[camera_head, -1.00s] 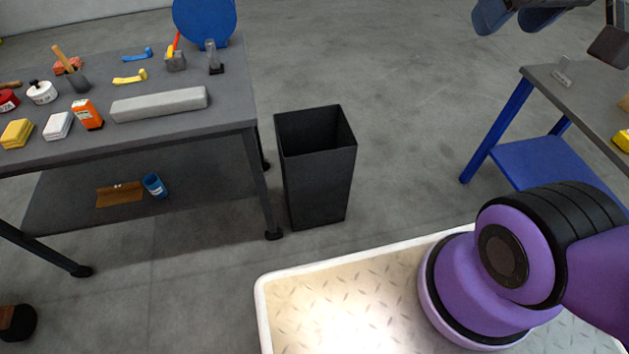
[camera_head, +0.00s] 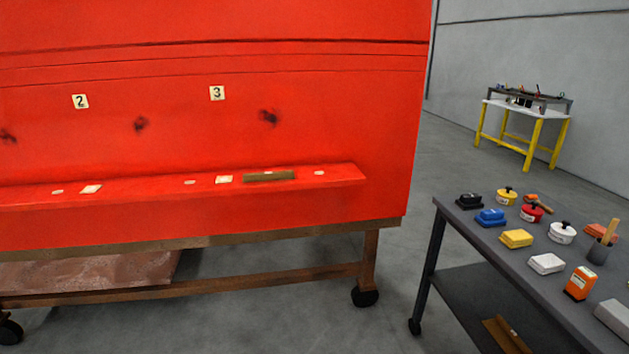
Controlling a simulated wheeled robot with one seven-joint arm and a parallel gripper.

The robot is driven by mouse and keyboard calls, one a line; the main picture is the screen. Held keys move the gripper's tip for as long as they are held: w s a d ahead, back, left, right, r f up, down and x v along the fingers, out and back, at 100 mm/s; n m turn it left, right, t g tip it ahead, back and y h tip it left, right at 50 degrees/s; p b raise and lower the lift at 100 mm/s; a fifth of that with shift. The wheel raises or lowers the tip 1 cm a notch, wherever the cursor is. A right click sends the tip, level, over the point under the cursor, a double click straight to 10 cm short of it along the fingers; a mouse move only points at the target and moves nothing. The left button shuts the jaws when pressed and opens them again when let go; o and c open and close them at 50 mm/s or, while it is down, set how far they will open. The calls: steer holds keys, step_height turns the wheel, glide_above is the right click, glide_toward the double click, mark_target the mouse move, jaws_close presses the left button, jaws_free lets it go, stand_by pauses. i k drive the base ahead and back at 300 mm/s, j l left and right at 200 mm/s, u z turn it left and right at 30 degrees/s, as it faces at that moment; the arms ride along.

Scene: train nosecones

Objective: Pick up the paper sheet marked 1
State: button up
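No sheet marked 1 shows in the head view. A large red panel (camera_head: 330,110) on a wheeled wooden frame fills the left. It carries a small label marked 2 (camera_head: 80,101) and a small label marked 3 (camera_head: 217,93). Dark smudges lie below and beside the labels. A red ledge (camera_head: 130,190) runs along the panel's lower part, with a few small pale pieces and a brown strip (camera_head: 269,176) on it. The panel's left side is cut off by the frame edge. My gripper is not in view.
A dark grey table (camera_head: 470,240) stands at the right with several coloured blocks, round containers and an orange box (camera_head: 580,283). A yellow-legged workbench (camera_head: 530,107) stands far back by the wall. Grey floor is open between panel and tables.

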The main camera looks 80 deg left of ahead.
mark_target(285, 174)
steer(key=u, duration=2.75)
steer(key=i+l+u, duration=0.4)
steer(key=i+l, duration=0.5)
steer(key=i, duration=0.25)
steer(key=i+l+u, duration=0.35)
steer(key=i+l, duration=0.7)
steer(key=l, duration=0.25)
